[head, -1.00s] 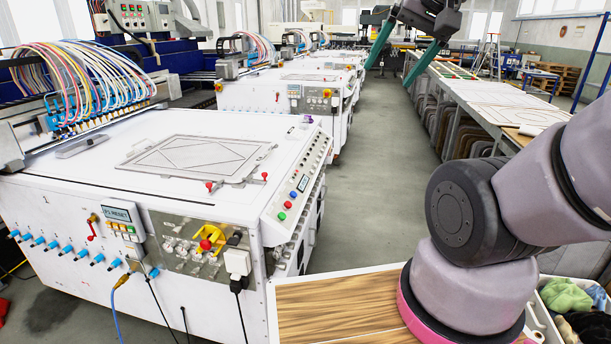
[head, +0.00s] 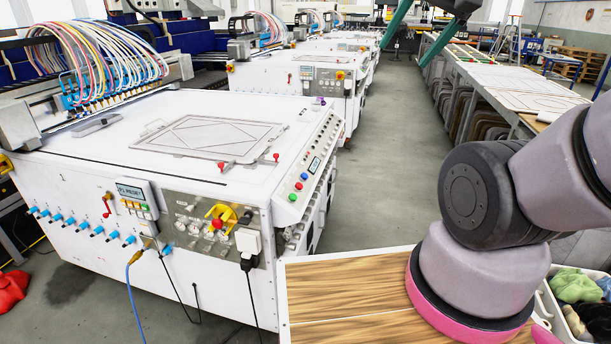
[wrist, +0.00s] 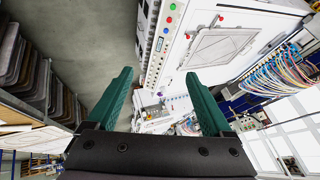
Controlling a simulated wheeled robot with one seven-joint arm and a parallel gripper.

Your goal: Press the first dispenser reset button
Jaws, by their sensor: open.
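A small labelled display that seems to read "P1 RESET" (head: 131,190) is on the front of the nearest white machine (head: 95,255), left of centre in the head view. A row of small coloured buttons (head: 135,207) sits just under it. My gripper (head: 403,57) is at the top of the head view, green fingers apart, far from that panel. In the wrist view my gripper (wrist: 158,73) is open with nothing between its fingers. The wrist view shows a machine's top and side control strip (wrist: 160,40); I cannot make out the reset panel there.
A red-and-yellow knob (head: 217,222) and a white plug (head: 248,241) are right of the panel. A blue cable (head: 128,285) hangs below. A wood-topped surface (head: 345,290) is in front. A clear grey aisle (head: 400,150) runs beside the machines.

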